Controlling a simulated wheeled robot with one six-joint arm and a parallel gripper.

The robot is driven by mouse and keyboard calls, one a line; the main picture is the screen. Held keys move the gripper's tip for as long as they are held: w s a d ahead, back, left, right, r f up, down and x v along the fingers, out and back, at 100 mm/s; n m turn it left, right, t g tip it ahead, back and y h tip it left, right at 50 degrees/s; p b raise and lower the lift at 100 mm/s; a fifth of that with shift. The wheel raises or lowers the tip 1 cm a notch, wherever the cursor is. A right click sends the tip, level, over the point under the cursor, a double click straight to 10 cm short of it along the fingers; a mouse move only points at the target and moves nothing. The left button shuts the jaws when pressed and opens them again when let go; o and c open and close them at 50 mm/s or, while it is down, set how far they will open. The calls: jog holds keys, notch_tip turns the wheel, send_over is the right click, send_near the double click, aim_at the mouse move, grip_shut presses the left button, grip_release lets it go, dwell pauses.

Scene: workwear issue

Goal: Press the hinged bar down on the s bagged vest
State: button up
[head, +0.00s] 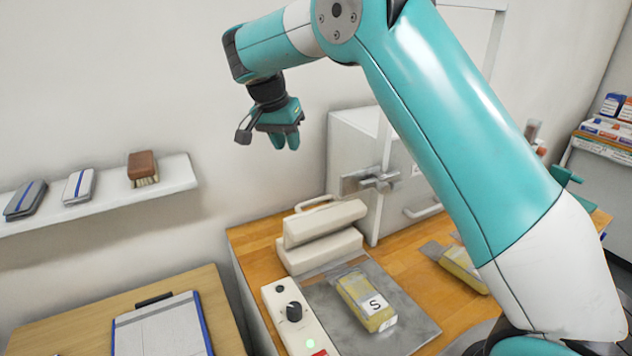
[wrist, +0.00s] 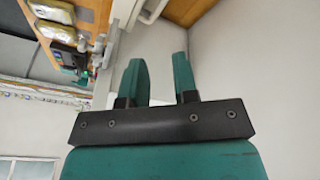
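The hinged bar (head: 325,222) is a thick cream bar with a handle on top. It stands tilted up over the cream base bar (head: 320,252), with a dark gap showing between them. The s bagged vest (head: 365,298) is a clear bag with yellow contents and a white S label. It lies on the grey metal plate (head: 412,324) in front of the base bar, its far end towards the bar. My gripper (head: 285,140) is high above and left of the bar, touching nothing. The wrist view shows its two green fingers (wrist: 158,78) apart with nothing between them.
A control box (head: 296,325) with a black knob and green light stands left of the plate. A white cabinet (head: 352,150) with a protruding latch stands behind. Another yellow bag (head: 462,268) lies right, partly behind my arm.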

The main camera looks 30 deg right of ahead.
jog(key=w+d+f+m, duration=0.1)
jog(key=d+f+m, duration=0.1)
jog(key=f, duration=0.4)
jog(key=w+d+f+m+g, duration=0.1)
jog(key=d+f+m, duration=0.2)
jog(key=f, duration=0.4)
jog(key=w+d+f+m+h+b, duration=0.1)
jog(key=d+f+m, duration=0.2)
jog(key=f, duration=0.3)
jog(key=shift+w+d+f+g, duration=0.3)
jog(key=shift+d+f, duration=0.1)
jog(key=shift+d, duration=0.25)
grip_shut()
